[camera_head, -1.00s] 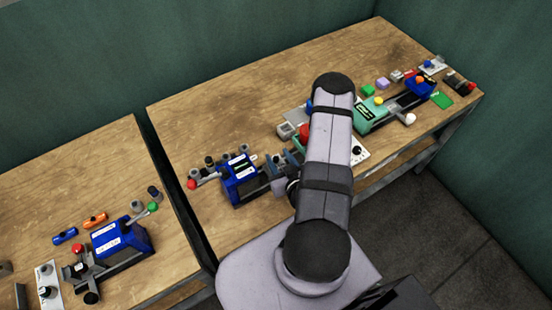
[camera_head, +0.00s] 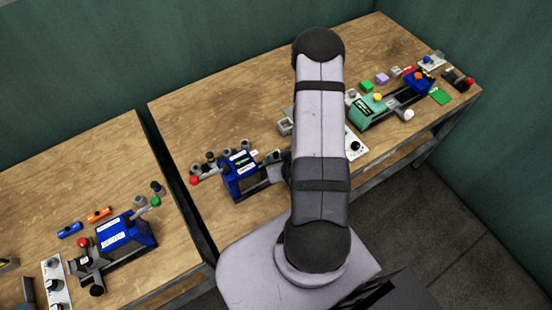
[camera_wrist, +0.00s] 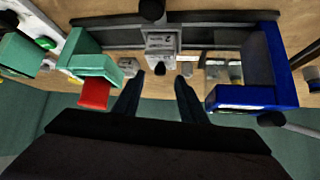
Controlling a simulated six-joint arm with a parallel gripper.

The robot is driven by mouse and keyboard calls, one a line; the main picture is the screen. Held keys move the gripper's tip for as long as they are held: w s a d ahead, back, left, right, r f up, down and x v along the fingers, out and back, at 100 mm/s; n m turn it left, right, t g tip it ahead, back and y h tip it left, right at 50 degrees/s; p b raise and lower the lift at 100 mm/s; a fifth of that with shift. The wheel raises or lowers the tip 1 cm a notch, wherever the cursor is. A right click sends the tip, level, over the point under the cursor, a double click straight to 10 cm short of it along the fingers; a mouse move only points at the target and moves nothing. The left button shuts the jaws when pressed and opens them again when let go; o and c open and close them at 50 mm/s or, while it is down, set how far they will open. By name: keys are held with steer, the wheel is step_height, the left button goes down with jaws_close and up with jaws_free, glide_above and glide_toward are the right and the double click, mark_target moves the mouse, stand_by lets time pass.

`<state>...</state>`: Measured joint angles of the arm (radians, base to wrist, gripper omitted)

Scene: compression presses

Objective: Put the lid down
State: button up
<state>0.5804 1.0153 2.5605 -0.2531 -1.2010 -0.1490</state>
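A press on the middle table has a blue block (camera_head: 240,176) with a label on top. The blue block (camera_wrist: 258,75) is at the right in the wrist view, and a green block (camera_wrist: 88,62) with a red part (camera_wrist: 95,94) is at the left. A small grey labelled block (camera_wrist: 161,46) sits between them on a dark rail. No separate lid can be made out with certainty. My gripper (camera_wrist: 157,95) has its fingers apart with nothing between them, just short of the grey block. My arm hides most of the gripper in the head view.
Another press with a green block (camera_head: 368,111) stands to the right, with a white-knobbed lever (camera_head: 408,114). A blue press (camera_head: 124,231) is on the left table beyond a gap. Bare wood lies behind the presses (camera_head: 215,105).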

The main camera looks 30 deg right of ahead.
mark_target(276, 155)
steer(key=shift+w+d+f+b, duration=0.1)
steer(key=shift+w+f+b, duration=0.35)
steer(key=shift+f+b, duration=0.2)
steer(key=shift+x, duration=1.2)
steer(key=shift+r, duration=0.1)
jaws_close()
